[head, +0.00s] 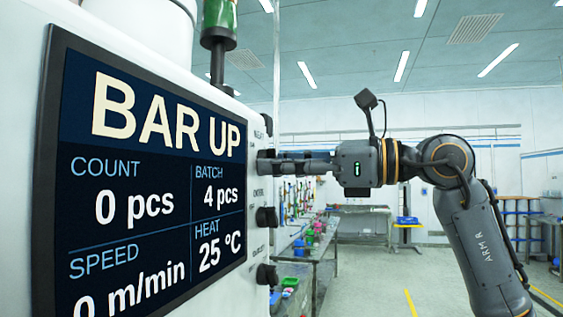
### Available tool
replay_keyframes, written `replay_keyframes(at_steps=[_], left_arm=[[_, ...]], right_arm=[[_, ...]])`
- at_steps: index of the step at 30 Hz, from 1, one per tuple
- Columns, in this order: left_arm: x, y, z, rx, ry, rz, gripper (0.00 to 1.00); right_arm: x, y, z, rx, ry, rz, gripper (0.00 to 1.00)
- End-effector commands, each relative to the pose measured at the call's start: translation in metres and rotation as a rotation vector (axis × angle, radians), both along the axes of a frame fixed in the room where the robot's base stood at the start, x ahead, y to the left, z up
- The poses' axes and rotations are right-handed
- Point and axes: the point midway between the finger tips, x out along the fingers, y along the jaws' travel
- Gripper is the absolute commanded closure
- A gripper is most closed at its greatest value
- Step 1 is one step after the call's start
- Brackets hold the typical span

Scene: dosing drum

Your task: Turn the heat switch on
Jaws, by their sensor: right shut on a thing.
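The drum's control box has a dark screen (150,180) reading BAR UP, count 0 pcs, batch 4 pcs, speed 0 m/min and heat 25 °C. A column of black switch knobs sits on the narrow face right of the screen: a top one (267,125), a lower one (267,217) and a bottom one (266,274). My right gripper (275,163) reaches in from the right, level with the face, and is shut on a knob between the top and lower ones. Its fingers mostly hide that knob. The small labels are too blurred to tell which is the heat switch. My left gripper is out of view.
A green and black beacon post (218,40) stands on top of the box. Behind are a metal bench (310,262) with coloured bins, a further table (362,210) and shelving (525,215). Open floor (400,280) lies right of the box.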

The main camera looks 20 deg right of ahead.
Motion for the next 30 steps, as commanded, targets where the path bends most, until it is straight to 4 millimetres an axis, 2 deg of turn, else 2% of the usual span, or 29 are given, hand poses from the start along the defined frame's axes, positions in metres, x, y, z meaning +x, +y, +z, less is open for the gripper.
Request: replay_keyframes(at_steps=[18, 30], left_arm=[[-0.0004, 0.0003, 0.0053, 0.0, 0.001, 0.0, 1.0], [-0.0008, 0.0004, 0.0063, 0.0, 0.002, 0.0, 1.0]], right_arm=[[-0.0029, 0.0013, 0.0011, 0.315, 0.465, -0.001, 1.0], [-0.0034, 0.0016, 0.0017, 0.438, 0.643, -0.001, 1.0]])
